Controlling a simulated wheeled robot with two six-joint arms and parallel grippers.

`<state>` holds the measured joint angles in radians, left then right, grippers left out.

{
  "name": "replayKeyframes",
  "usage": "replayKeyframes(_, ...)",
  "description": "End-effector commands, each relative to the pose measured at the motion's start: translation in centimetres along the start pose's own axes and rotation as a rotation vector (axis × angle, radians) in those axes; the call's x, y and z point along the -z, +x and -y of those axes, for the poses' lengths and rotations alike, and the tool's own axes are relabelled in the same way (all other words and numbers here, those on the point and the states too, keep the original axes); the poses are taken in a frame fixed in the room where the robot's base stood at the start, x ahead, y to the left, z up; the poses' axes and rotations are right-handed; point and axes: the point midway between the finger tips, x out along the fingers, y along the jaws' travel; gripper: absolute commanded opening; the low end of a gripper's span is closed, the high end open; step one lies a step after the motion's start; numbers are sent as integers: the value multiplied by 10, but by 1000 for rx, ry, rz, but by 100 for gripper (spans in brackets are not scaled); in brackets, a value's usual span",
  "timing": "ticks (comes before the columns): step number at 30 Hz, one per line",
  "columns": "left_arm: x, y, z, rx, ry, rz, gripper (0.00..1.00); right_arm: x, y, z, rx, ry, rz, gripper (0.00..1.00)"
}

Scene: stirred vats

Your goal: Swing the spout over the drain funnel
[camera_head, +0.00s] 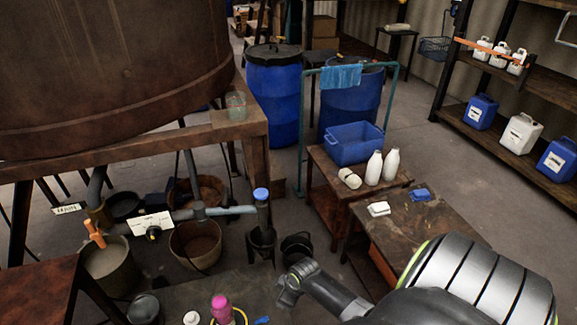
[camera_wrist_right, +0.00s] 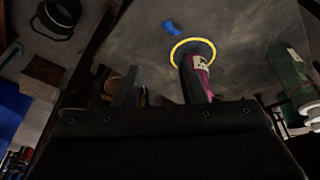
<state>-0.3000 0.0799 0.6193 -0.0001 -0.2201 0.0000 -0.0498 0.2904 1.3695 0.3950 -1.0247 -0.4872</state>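The spout is a grey pipe (camera_head: 225,211) running right from the valve area under the brown vat (camera_head: 110,60). Its outer end carries a blue cap (camera_head: 261,194) and turns downward. A dark funnel-like vessel (camera_head: 261,241) shows directly below that end; I cannot tell whether this is the drain funnel. My right gripper (camera_head: 287,290) is below and right of the spout end, apart from it. In the right wrist view its two dark fingers (camera_wrist_right: 158,90) stand apart with nothing between them. My left gripper is not in view.
An orange valve handle (camera_head: 94,233) and buckets (camera_head: 197,246) are at left. A dark bucket (camera_head: 297,247) stands near my right gripper. A pink bottle (camera_head: 221,305) with a yellow ring (camera_wrist_right: 192,45) is close by. Low tables (camera_head: 420,240) stand at right.

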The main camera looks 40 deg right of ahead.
Motion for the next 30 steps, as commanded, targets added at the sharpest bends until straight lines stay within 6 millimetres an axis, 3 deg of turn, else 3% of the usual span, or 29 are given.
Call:
replayKeyframes(6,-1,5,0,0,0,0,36,-12,13,2,-9,24,10,38)
replayKeyframes(15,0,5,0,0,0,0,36,-14,14,2,-10,27,12,38)
replayKeyframes(20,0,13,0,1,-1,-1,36,-11,19,2,-24,-20,-1,18)
replayKeyframes(24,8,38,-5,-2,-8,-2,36,5,31,0,-102,-238,-46,0)
replayKeyframes(30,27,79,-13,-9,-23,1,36,43,34,-9,-336,-727,-95,0)
